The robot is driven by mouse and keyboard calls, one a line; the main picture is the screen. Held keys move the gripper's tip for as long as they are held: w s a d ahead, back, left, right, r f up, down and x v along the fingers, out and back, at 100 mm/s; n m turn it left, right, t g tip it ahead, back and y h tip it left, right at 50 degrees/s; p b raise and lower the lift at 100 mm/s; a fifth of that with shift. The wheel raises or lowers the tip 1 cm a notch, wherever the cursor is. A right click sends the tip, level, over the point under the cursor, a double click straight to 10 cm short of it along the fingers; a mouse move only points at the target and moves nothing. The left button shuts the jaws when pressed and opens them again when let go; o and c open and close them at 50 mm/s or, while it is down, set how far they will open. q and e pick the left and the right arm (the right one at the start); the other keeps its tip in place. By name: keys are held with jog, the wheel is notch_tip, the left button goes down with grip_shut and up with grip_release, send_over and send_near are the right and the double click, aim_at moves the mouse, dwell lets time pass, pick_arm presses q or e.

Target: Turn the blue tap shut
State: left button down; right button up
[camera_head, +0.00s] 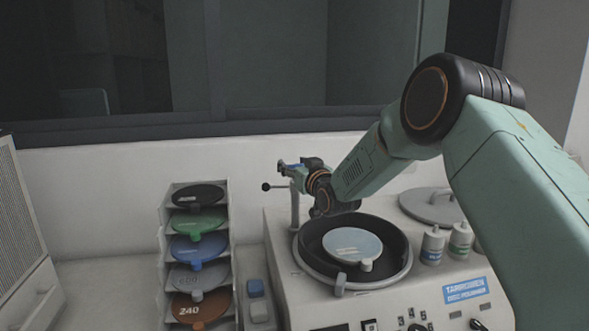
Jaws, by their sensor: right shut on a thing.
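The blue tap (284,164) is a small blue part at the top of a thin grey post behind the round basin of the machine. My right gripper (296,168) reaches in from the right at the height of the tap and is shut on it. The fingertips and the wrist hide much of the tap, so its angle is hard to tell. My left gripper is not in view.
The machine has a black-rimmed basin (313,232) with a pale disc (352,244) in it. Two small bottles (432,246) stand to its right. A rack (166,240) of coloured discs stands at left. A short lever with a black knob (266,187) sticks out left of the post.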

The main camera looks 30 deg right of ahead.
jog(key=shift+m+h, duration=0.4)
jog(key=shift+h, duration=0.2)
jog(key=shift+w+f+m+h, duration=0.1)
jog(key=shift+m+h, duration=0.5)
jog(key=shift+h, duration=0.3)
jog(key=shift+d+f+m+g+h, duration=0.1)
jog(key=shift+f+m+g+h, duration=0.2)
jog(key=shift+g+h, duration=0.15)
jog(key=o, duration=1.2)
jog(key=shift+s+r, duration=0.5)
jog(key=shift+w+f, duration=0.25)
jog(key=shift+w, duration=0.1)
jog(key=v, duration=1.2)
jog(key=shift+s+r, duration=0.1)
jog(key=shift+s, duration=0.15)
